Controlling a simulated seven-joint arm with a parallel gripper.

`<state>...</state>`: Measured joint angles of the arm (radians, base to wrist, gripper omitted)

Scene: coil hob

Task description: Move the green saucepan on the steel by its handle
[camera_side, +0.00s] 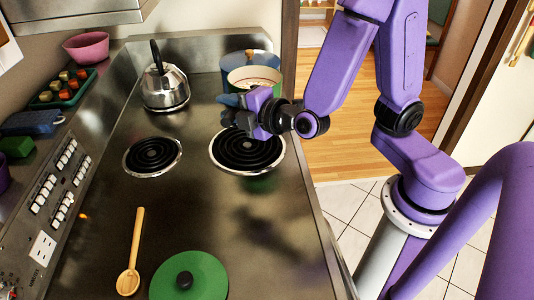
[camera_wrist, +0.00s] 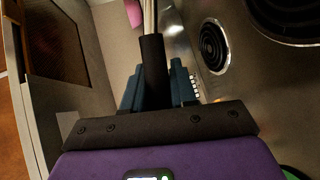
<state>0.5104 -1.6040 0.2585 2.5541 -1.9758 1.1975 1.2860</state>
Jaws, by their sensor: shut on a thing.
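The green saucepan (camera_side: 254,84), pale green with cream-coloured contents, is at the back right of the steel top (camera_side: 215,215), just behind my gripper (camera_side: 232,110). My gripper is shut on its handle, which is mostly hidden by the fingers in the side view. In the wrist view, the black handle (camera_wrist: 153,70) stands between the blue-grey fingers of my gripper (camera_wrist: 155,86), with pale metal rods running upward from it. The pan's body is outside that view. My gripper is above the far edge of the right coil (camera_side: 248,148). I cannot tell whether the pan touches the steel.
A blue pot (camera_side: 231,66) stands close behind the pan. A steel kettle (camera_side: 164,88) stands to the left. The left coil (camera_side: 153,156) is bare. A wooden spoon (camera_side: 134,250) and a green lid (camera_side: 205,272) lie at the front. The middle steel is clear.

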